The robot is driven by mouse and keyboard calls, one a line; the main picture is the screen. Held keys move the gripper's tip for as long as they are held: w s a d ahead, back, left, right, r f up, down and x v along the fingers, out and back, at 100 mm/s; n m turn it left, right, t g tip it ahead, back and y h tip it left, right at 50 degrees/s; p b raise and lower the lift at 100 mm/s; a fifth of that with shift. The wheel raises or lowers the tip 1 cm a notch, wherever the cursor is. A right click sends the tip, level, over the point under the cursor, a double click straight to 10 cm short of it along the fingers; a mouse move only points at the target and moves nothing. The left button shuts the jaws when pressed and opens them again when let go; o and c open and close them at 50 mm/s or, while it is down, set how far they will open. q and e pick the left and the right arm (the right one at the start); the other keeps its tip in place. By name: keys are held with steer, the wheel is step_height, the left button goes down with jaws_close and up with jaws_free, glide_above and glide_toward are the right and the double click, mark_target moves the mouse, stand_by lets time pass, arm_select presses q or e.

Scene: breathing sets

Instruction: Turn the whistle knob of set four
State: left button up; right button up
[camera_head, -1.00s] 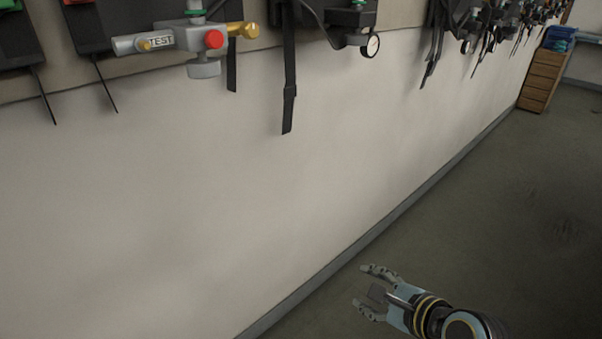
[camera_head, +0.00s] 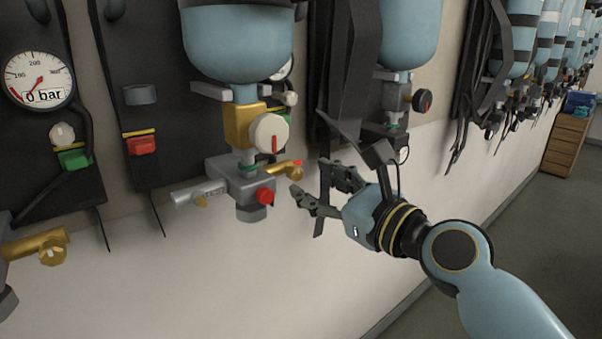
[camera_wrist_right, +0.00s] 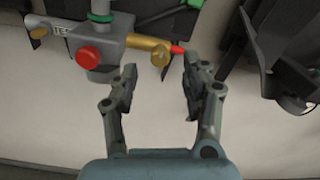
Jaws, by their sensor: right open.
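A breathing set hangs on the wall left of centre in the head view, with a grey valve block (camera_head: 240,181) under its blue cylinder (camera_head: 238,42). A brass whistle fitting (camera_head: 281,172) sticks out from the block's right side and ends in a red tip; its brass knob (camera_wrist_right: 160,55) shows in the right wrist view. I cannot read a set number. My right gripper (camera_head: 311,182) is open and empty, just right of the fitting. In the right wrist view the open fingers (camera_wrist_right: 160,82) are below and around the knob's line, apart from it. My left gripper is not in view.
A red button (camera_head: 265,196) and a grey TEST lever (camera_head: 199,194) are on the same block. Black straps (camera_head: 349,90) hang close behind my right gripper. Other sets line the wall on both sides. A wooden drawer unit (camera_head: 567,143) stands far right.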

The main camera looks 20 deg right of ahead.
mark_target(299, 175)
steer(key=shift+x, duration=1.85)
jaws_close()
